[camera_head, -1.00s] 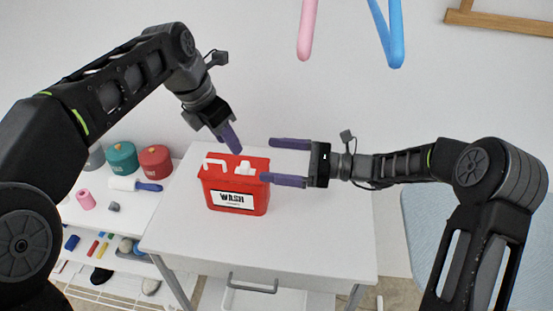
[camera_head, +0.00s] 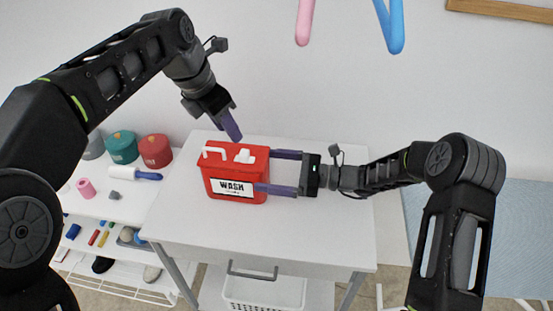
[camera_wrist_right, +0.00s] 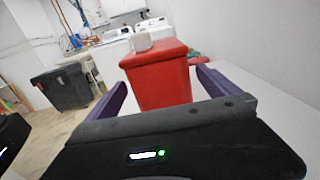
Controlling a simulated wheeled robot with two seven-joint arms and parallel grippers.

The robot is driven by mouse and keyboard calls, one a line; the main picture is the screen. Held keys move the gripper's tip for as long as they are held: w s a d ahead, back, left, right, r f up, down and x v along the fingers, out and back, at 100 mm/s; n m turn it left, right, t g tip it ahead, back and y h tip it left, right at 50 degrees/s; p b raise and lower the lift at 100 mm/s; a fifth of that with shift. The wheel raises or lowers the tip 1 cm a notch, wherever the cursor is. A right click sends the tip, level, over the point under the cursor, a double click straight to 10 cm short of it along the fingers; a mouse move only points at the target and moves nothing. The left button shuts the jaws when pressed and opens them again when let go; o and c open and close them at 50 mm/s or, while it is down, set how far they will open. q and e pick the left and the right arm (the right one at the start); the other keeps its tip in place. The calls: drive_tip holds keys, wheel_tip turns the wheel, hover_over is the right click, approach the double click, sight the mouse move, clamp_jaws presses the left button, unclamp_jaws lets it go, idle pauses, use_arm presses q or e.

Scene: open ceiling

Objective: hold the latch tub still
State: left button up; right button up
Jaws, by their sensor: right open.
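The latch tub (camera_head: 235,176) is a red box with a "WASH" label, a white latch and a white knob on its lid. It stands upright on the white table (camera_head: 310,235), and it also shows in the right wrist view (camera_wrist_right: 160,78). My right gripper (camera_head: 266,171) is open at the tub's right end, one finger on the far side and one in front of the label side. In the wrist view (camera_wrist_right: 160,85) the tub is between the fingers, with gaps visible. My left gripper (camera_head: 230,125) hangs just above the tub's back; its fingers overlap, so its opening is unclear.
A white shelf at left holds green (camera_head: 122,146) and red canisters (camera_head: 155,150), a blue-handled roller (camera_head: 125,172) and a pink spool (camera_head: 86,188). A white basket (camera_head: 262,290) is under the table. The table's right side is clear. Pink and blue tubes hang above.

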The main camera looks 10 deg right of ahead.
sight(247, 167)
drive_tip(key=x, duration=0.6)
drive_tip(key=shift+r, duration=0.1)
drive_tip(key=shift+c, duration=0.2)
